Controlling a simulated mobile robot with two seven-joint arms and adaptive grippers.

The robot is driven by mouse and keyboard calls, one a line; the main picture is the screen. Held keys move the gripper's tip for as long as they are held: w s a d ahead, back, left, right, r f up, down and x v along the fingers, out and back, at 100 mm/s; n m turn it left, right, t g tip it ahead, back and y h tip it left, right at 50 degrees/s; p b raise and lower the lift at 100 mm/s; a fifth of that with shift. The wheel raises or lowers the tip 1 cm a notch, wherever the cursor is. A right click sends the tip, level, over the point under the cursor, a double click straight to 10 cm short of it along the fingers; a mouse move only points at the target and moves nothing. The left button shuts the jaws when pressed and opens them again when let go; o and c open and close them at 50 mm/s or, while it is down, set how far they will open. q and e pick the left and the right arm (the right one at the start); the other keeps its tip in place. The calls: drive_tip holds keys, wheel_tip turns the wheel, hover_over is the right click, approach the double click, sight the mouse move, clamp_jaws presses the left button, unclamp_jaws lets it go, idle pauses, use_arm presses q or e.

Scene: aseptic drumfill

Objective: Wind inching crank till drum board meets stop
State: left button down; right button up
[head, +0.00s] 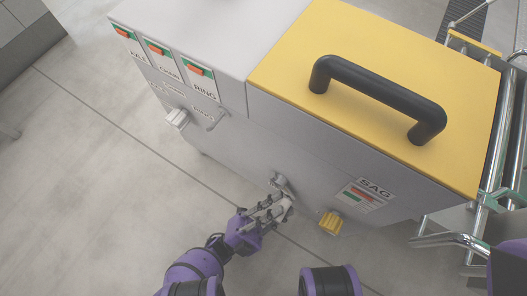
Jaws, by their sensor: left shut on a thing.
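The inching crank (281,183) is a small grey part on the front face of the grey machine cabinet (225,125), low and near the middle of the view. My left gripper (281,207) is shut at the crank's handle end, and its fingers hide most of the grip. A pale tip shows between the fingers. I cannot make out the drum board or its stop. My right gripper is not in view.
A yellow lid (375,45) with a black handle (375,95) tops the cabinet. A yellow block (331,222) juts out right of the crank, below the SAG gauge (366,194). Metal rails (497,125) stand at right. Open tiled floor (100,190) lies at left.

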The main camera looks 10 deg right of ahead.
use_arm(q)
drive_tip(key=c, duration=1.5)
unclamp_jaws()
drive_tip(key=shift+c, duration=0.2)
drive_tip(key=shift+s+a+f, duration=0.15)
drive_tip(key=shift+a+f, duration=0.2)
drive_tip(key=shift+a, duration=0.05)
drive_tip(key=s+a+f, duration=0.1)
drive_tip(key=s+a, duration=0.4)
drive_tip(key=a, duration=0.7)
drive_tip(key=shift+s+a, duration=0.2)
drive_tip(key=shift+a, duration=0.1)
drive_tip(key=shift+c, duration=0.4)
